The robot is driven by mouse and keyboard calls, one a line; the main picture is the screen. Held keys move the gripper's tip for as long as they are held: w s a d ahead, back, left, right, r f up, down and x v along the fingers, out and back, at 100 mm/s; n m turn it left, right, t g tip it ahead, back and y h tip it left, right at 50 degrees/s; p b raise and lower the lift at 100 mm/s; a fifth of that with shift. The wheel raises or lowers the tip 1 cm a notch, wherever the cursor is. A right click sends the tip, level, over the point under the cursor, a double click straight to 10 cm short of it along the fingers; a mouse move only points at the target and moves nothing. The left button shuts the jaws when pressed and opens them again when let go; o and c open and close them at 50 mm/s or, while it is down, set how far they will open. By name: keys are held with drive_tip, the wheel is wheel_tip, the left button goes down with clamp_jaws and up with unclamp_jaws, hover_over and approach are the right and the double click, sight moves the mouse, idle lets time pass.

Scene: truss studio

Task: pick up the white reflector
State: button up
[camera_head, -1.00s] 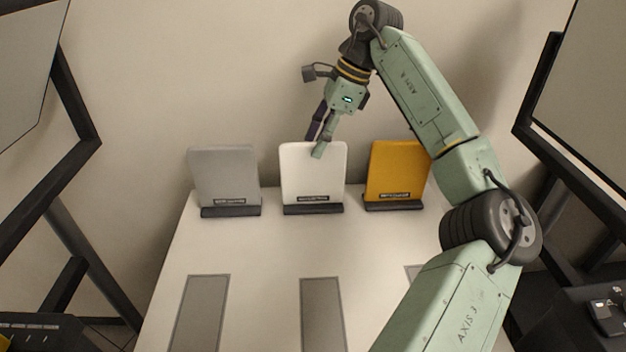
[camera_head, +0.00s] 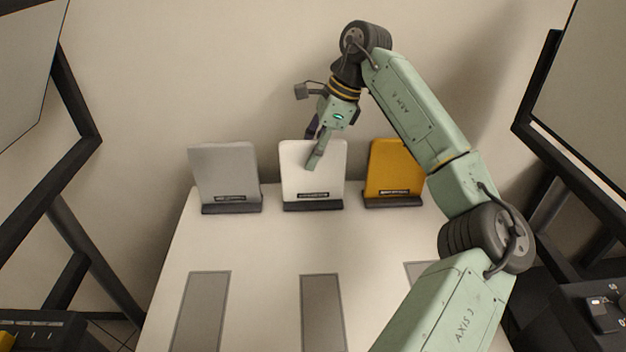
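The white reflector (camera_head: 325,180) is an upright panel in a dark foot, standing at the back of the white table (camera_head: 262,240) in the middle of a row of three. My gripper (camera_head: 314,152) points down at its top edge. One finger is in front of the panel's upper face. The other finger is darker and shows above the top edge, partly hidden behind the panel. The fingers look parted, with the panel's top edge between them. I cannot tell whether they touch it.
A grey reflector (camera_head: 225,172) stands to the left and a yellow reflector (camera_head: 393,168) to the right, partly behind my arm. Grey strips (camera_head: 321,310) mark the table's front. The wall is close behind. Dark frames (camera_head: 70,120) stand at both sides.

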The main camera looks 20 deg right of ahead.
drive_tip(key=shift+c, duration=0.4)
clamp_jaws()
idle(0.7)
